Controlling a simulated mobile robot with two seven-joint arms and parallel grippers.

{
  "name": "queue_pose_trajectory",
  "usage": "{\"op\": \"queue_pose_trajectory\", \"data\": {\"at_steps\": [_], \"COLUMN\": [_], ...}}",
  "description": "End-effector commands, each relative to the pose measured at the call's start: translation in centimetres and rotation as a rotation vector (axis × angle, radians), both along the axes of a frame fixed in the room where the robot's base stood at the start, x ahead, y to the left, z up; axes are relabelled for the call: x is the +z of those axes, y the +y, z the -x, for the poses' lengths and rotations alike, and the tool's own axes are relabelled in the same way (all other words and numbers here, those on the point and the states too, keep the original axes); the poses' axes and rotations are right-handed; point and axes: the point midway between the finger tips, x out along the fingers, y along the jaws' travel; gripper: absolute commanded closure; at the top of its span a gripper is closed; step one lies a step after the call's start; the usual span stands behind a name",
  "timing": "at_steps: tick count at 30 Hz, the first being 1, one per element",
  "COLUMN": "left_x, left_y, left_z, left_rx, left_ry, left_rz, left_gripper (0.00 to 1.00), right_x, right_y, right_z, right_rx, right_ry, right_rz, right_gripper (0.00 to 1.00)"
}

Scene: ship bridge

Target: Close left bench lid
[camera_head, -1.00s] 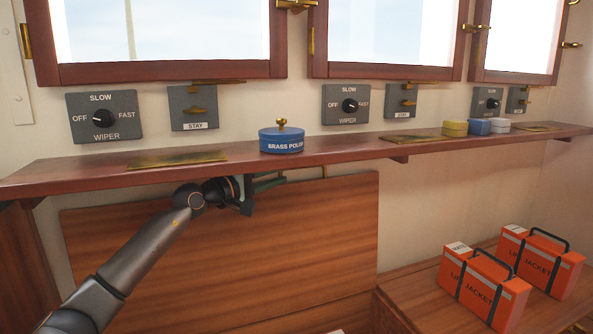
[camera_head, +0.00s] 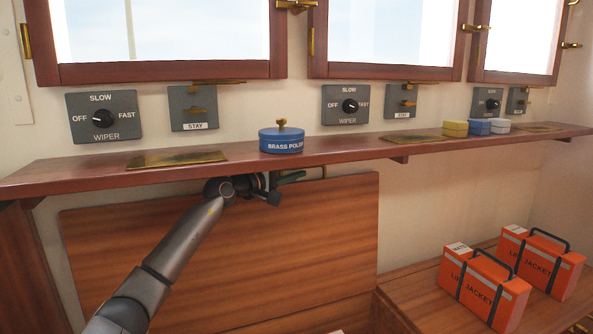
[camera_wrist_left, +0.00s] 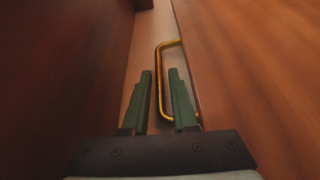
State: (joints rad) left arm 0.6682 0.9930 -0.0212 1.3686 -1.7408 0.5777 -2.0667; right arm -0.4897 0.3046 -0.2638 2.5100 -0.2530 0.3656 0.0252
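The left bench lid (camera_head: 220,250) is the large brown wooden panel standing raised against the wall, below the shelf, in the head view. A brass handle (camera_wrist_left: 160,85) shows beside the lid (camera_wrist_left: 250,80) in the left wrist view. My left gripper (camera_head: 290,178) is at the lid's upper edge, just under the shelf. In the left wrist view its two green fingers (camera_wrist_left: 160,72) are apart, with one bar of the handle showing between them. I cannot tell whether they touch it. My right gripper is in neither view.
The shelf (camera_head: 350,152) runs close above my left gripper and bears a blue brass polish tin (camera_head: 281,141). Two orange life jacket boxes (camera_head: 483,287) (camera_head: 541,262) stand on the closed bench top (camera_head: 415,290) at the right.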

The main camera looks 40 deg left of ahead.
Motion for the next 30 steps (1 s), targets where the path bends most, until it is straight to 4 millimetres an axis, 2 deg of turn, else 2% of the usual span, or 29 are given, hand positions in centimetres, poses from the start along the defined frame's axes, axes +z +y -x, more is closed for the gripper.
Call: {"op": "queue_pose_trajectory", "data": {"at_steps": [5, 12, 30], "left_x": [-0.02, -0.01, -0.02], "left_y": [0.01, 0.02, 0.04], "left_z": [0.0, 0.02, 0.04], "left_rx": [0.0, 0.0, 0.001], "left_ry": [0.0, 0.0, 0.001], "left_rz": [0.0, 0.0, -0.001], "left_gripper": [0.74, 1.0, 1.0], "right_x": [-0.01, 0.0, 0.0], "right_y": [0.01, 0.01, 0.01], "right_z": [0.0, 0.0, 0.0], "right_rx": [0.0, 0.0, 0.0], "right_ry": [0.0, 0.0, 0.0], "right_rz": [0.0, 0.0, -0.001], "right_gripper": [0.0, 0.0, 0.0]}}
